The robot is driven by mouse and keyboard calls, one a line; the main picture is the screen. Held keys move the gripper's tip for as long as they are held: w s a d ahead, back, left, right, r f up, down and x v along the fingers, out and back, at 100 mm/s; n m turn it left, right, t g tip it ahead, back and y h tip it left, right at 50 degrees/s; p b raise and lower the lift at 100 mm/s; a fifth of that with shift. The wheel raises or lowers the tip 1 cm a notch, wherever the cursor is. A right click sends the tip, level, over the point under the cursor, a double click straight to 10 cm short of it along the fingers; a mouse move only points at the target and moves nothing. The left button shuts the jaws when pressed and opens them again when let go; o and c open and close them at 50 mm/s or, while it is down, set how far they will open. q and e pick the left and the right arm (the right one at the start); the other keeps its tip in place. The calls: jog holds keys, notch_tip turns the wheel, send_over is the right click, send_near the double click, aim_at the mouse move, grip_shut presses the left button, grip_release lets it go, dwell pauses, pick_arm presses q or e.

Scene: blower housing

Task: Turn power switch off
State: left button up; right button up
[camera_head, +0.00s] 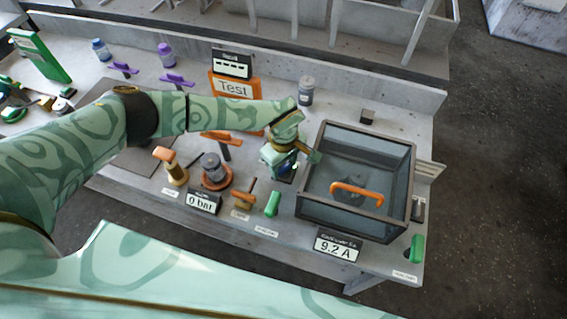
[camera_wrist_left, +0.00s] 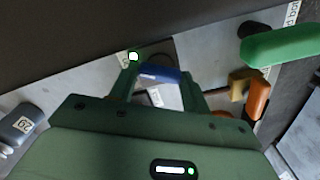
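My left gripper (camera_head: 284,160) reaches over the middle of the bench, left of the clear-sided box. In the left wrist view its two fingers (camera_wrist_left: 160,88) are spread apart. A blue bar-shaped handle (camera_wrist_left: 160,74) lies across the gap between them; I cannot tell whether they touch it. The gripper mostly hides this spot in the head view. No switch is clearly labelled as power in these frames. A green handle (camera_head: 272,204) stands in front of the gripper and another green handle (camera_head: 417,249) is at the bench's right corner. My right gripper is out of view.
The clear-sided box (camera_head: 313,203) has an orange handle (camera_head: 357,193) and a 9.2 A display (camera_head: 337,246). A 0 bar display (camera_head: 203,201), a wooden-handled lever (camera_head: 243,199) and a grey jar (camera_head: 306,91) are nearby. An orange Test sign (camera_head: 236,87) stands behind my left arm.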

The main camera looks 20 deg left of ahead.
aim_at(283, 167)
pick_arm(q)
jog(key=shift+n, duration=0.4)
jog(key=n+p, duration=0.2)
jog(key=n, duration=0.3)
jog(key=shift+r+p, duration=0.15)
jog(key=shift+p, duration=0.15)
jog(key=n+p, duration=0.2)
jog(key=n, duration=0.4)
dwell(0.4)
jog(key=o, duration=1)
notch_tip(283, 167, up, 16)
jog(key=p, duration=0.3)
